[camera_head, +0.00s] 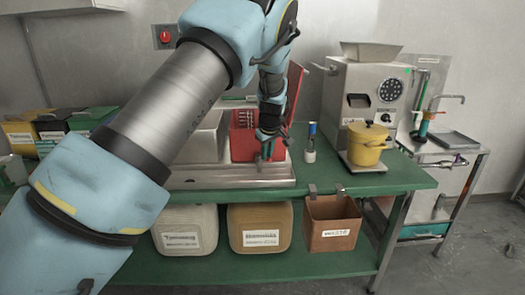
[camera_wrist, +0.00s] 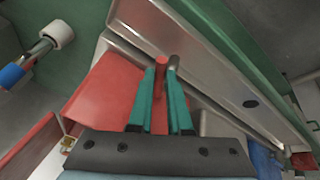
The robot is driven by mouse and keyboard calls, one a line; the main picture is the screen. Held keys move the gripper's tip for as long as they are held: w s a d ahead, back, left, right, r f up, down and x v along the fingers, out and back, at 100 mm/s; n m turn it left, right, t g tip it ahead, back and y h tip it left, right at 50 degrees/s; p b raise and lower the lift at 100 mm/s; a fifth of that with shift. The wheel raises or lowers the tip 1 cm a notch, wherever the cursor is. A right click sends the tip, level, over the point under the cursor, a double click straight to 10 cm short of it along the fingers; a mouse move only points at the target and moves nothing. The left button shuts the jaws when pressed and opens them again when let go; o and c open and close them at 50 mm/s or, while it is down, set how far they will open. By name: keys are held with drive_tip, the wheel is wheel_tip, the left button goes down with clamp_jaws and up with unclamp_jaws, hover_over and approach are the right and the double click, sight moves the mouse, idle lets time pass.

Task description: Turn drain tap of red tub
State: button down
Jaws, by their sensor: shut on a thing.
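The red tub (camera_head: 243,144) stands on the metal tray on the green bench, and its red wall (camera_wrist: 103,92) also shows in the wrist view. My gripper (camera_head: 268,150) reaches down at the tub's front right side. In the wrist view my gripper (camera_wrist: 161,78) has its two teal fingers closed around a narrow red piece, which looks like the drain tap's handle (camera_wrist: 160,98). A short grey metal end (camera_wrist: 172,66) shows beside the right fingertip. The rest of the tap is hidden by the fingers.
A metal tray (camera_head: 215,180) lies under the tub. A blue-and-white bottle (camera_head: 310,145) stands close to the right, then a yellow pot (camera_head: 367,145) at the grinder (camera_head: 365,95). A brown bin (camera_head: 332,225) hangs on the bench's front edge.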

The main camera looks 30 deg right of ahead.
drive_tip(key=w+d+n+y, duration=0.3)
drive_tip(key=d+n+y, duration=0.2)
drive_tip(key=n, duration=0.7)
drive_tip(key=shift+d+g, duration=0.2)
drive_tip(key=shift+g, duration=0.2)
drive_tip(key=shift+w, duration=0.15)
drive_tip(key=c, duration=0.8)
unclamp_jaws()
drive_tip(key=shift+c, duration=0.2)
drive_tip(key=b+v, duration=0.1)
drive_tip(key=v, duration=0.9)
drive_tip(key=shift+r, duration=0.35)
